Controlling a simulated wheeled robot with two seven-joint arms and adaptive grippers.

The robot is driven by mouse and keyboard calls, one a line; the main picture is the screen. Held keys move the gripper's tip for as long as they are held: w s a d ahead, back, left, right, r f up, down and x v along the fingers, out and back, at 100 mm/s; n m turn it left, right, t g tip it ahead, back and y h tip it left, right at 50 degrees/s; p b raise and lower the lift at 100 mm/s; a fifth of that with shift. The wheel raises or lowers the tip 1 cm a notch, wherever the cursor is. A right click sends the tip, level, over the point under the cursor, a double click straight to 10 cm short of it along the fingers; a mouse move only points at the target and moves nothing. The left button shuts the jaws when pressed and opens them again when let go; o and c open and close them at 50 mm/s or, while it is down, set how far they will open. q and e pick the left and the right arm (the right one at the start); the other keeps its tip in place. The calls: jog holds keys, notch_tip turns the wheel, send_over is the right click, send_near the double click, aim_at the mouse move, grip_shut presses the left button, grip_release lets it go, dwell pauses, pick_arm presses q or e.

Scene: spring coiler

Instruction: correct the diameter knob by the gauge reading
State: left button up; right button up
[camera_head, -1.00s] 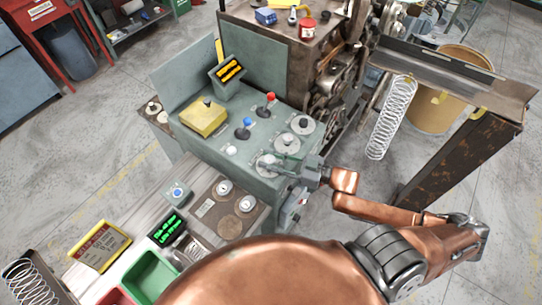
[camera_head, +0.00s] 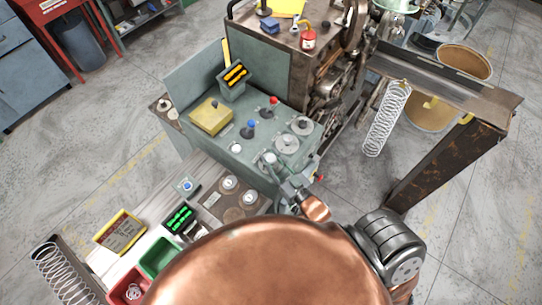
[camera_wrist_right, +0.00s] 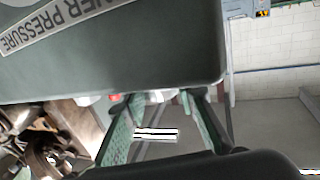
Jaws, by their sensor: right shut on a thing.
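My right gripper (camera_head: 280,178) is at the front edge of the grey-green control panel (camera_head: 205,150), at the silver front knob (camera_head: 270,158). It is shut on that knob; the contact is partly hidden. In the right wrist view its green fingers (camera_wrist_right: 165,115) stand apart beside a dark panel edge, with small red and pale parts between their tips. Two round dials with knobs (camera_head: 288,143) (camera_head: 303,125) sit behind. Knob labels are too small to read, so I cannot tell which is the diameter knob. A green-lit gauge display (camera_head: 180,218) stands on the bench; its figures are unreadable. My left gripper is not in view.
The panel also carries a blue-topped lever (camera_head: 249,128), a red-topped lever (camera_head: 271,104), a yellow box (camera_head: 210,116) and an orange display (camera_head: 235,74). A spring (camera_head: 385,118) hangs at the right. Green (camera_head: 157,256) and red (camera_head: 127,287) bins stand at lower left.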

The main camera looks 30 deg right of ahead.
jog(key=shift+m+h+p, duration=0.35)
jog(key=shift+m+h, duration=0.25)
jog(key=shift+h, duration=0.3)
jog(key=o, duration=1.2)
jog(key=shift+c, duration=0.2)
jog(key=shift+s, duration=0.1)
jog(key=shift+s+f, duration=0.1)
jog(key=shift+s, duration=0.3)
jog(key=s, duration=1.1)
